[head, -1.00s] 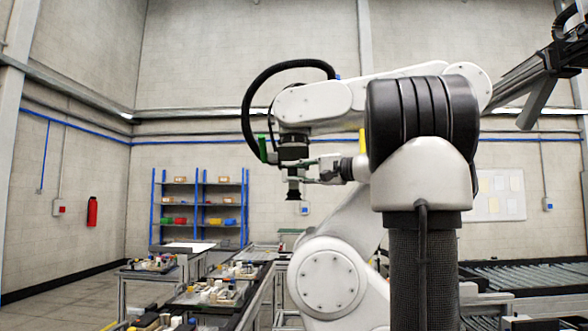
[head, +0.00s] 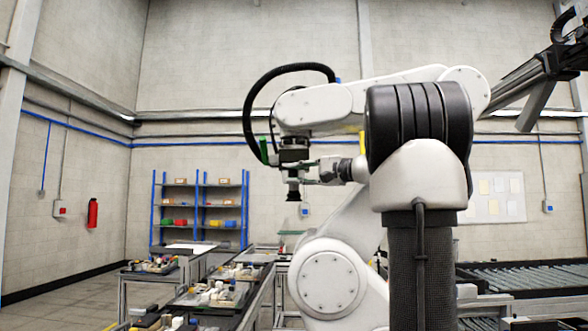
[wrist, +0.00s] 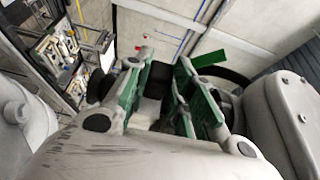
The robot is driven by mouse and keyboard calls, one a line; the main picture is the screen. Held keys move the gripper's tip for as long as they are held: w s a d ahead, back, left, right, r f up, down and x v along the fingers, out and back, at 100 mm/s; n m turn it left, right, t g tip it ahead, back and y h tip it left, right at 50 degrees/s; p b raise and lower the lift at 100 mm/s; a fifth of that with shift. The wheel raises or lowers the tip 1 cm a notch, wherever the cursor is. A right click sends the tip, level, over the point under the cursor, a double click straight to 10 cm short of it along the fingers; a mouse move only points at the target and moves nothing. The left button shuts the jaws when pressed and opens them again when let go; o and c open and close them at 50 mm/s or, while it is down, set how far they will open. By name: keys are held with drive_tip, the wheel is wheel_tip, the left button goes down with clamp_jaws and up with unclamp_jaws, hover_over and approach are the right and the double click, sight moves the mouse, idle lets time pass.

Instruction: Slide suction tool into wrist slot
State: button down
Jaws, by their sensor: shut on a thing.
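My gripper (head: 312,170) reaches in from the right in the head view, with its fingers pointing left. It is shut on the suction tool (head: 293,190), a small dark upright piece with a wider black lower end. The tool is directly below the dark wrist end (head: 293,142) of a white arm. I cannot tell whether the tool sits in the slot or only lies against it. In the wrist view my gripper (wrist: 160,98) shows green-sided fingers on both sides of a dark block (wrist: 157,80); the slot itself is hidden.
The white arm (head: 320,102) carries a black hose (head: 262,85) looping close to the wrist end. Benches with trays of parts (head: 215,292) stand at lower left, a blue shelf (head: 199,208) behind. A roller conveyor (head: 530,277) is at right. Left of the tool is open air.

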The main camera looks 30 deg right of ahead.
drive_tip(key=shift+w+d+r, duration=0.1)
drive_tip(key=shift+w+d, duration=0.1)
drive_tip(key=shift+w, duration=0.05)
drive_tip(key=c, duration=1.1)
unclamp_jaws()
drive_tip(key=shift+c, duration=0.2)
